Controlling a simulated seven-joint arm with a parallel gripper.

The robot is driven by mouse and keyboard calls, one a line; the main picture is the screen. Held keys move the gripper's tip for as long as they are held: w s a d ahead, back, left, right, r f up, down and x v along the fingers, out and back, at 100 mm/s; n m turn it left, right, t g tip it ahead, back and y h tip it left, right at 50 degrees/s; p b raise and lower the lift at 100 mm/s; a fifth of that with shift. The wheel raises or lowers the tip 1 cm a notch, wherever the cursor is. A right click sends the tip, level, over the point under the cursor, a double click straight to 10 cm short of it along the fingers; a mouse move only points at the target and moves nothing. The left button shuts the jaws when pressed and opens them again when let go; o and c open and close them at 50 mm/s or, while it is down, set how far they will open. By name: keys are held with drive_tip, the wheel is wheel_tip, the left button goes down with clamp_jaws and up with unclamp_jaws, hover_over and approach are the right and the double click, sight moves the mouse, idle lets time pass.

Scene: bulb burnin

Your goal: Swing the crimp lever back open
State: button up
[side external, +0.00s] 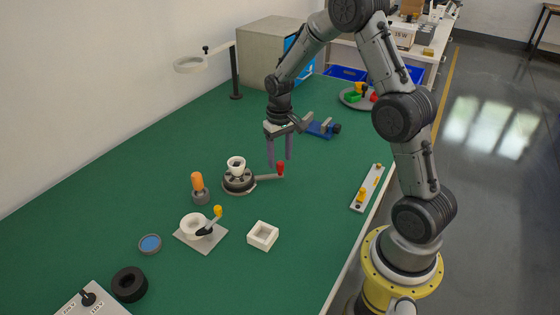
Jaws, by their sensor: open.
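A round dark fixture (238,184) stands on the green bench with a small white cup (236,163) in its centre. A lever with a red knob (280,168) sticks out to its right. A second lever, black with a yellow knob (218,211), rises from a grey plate beside a white bowl (192,224). I cannot tell from labels which is the crimp lever. My gripper (279,162) points down with two purple fingers apart, empty, close to the red knob. Whether a finger touches the knob or lever cannot be told from this view.
An orange-topped peg (198,187) stands left of the fixture, and a white square tray (263,236) lies in front. A blue clamp-like tool (322,128) lies behind my gripper. A grey strip with yellow parts (368,188) is near the right edge.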

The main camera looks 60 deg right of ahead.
drive_tip(key=shift+f, duration=1.1)
clamp_jaws()
drive_tip(key=shift+r, duration=0.1)
idle(0.6)
